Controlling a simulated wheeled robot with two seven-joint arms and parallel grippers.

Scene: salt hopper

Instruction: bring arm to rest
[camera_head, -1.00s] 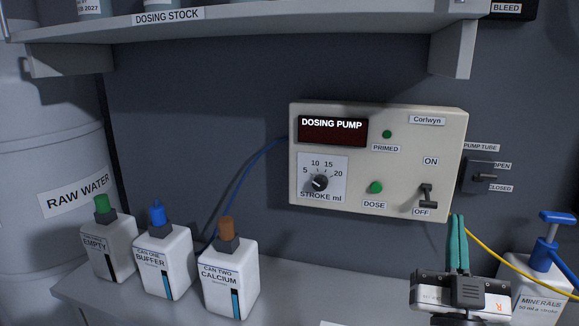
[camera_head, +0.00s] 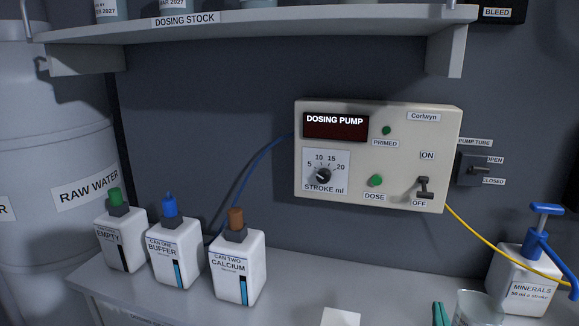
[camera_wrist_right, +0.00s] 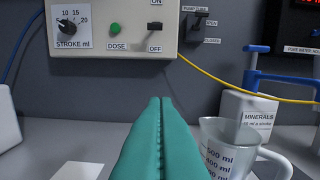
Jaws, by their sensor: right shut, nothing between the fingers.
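My right gripper shows only as teal fingertips (camera_head: 440,313) at the bottom edge of the head view. In the right wrist view its two teal fingers (camera_wrist_right: 160,125) lie together, shut and empty, pointing toward the wall below the dosing pump. The dosing pump (camera_head: 456,150) is a cream box on the wall, up and clear of the fingers; it also shows in the right wrist view (camera_wrist_right: 110,45). A clear measuring jug (camera_head: 478,308) stands just right of the fingertips, and its ml scale shows in the right wrist view (camera_wrist_right: 226,150). My left gripper is not in view.
A white minerals bottle (camera_head: 520,282) with a blue pump top stands at the right. Cans labelled empty (camera_head: 124,245), buffer (camera_head: 172,245) and calcium (camera_head: 238,260) stand at the left. A white card (camera_head: 341,317) lies on the bench. A shelf (camera_head: 260,25) overhangs above.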

